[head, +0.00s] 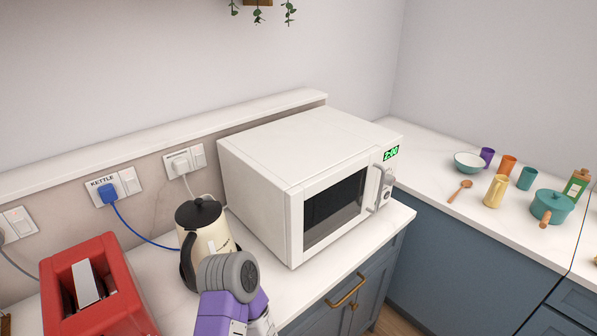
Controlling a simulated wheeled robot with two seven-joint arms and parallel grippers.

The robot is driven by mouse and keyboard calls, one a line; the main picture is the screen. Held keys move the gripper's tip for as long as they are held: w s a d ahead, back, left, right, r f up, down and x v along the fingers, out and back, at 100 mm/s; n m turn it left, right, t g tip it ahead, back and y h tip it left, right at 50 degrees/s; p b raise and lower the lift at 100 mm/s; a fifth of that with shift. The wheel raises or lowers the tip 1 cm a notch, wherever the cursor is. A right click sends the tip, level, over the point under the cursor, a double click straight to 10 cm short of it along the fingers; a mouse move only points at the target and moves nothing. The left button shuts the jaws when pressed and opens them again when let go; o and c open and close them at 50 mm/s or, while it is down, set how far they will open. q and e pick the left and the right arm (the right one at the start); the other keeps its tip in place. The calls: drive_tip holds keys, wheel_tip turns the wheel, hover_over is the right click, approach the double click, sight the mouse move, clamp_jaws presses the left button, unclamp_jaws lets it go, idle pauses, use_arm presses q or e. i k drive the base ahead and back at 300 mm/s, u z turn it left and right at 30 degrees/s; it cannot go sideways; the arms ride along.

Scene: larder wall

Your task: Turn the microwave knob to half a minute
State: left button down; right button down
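The white microwave (300,150) stands on the counter, turned so that its dark door window (335,208) faces the lower right. A light vertical handle (376,188) is at the right side of the door. The green lit display (391,153) is at the top of the control panel and appears to read 2:00. A small greyish knob (388,177) seems to show below the display, partly behind the handle; its pointer and markings are too small to read. A purple and grey part of my arm shows at the bottom. Neither gripper's fingers are in view.
A cream kettle (213,230) stands left of the microwave, partly behind my arm. A red toaster (95,290) is at the lower left. The right counter holds a bowl (469,162), cups, a yellow jug (496,191) and a teal pot (552,206). Counter in front of the microwave is clear.

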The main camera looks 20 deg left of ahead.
sight(389, 180)
drive_tip(key=z, duration=1.5)
drive_tip(key=i, duration=1.3)
drive_tip(key=u, duration=1.8)
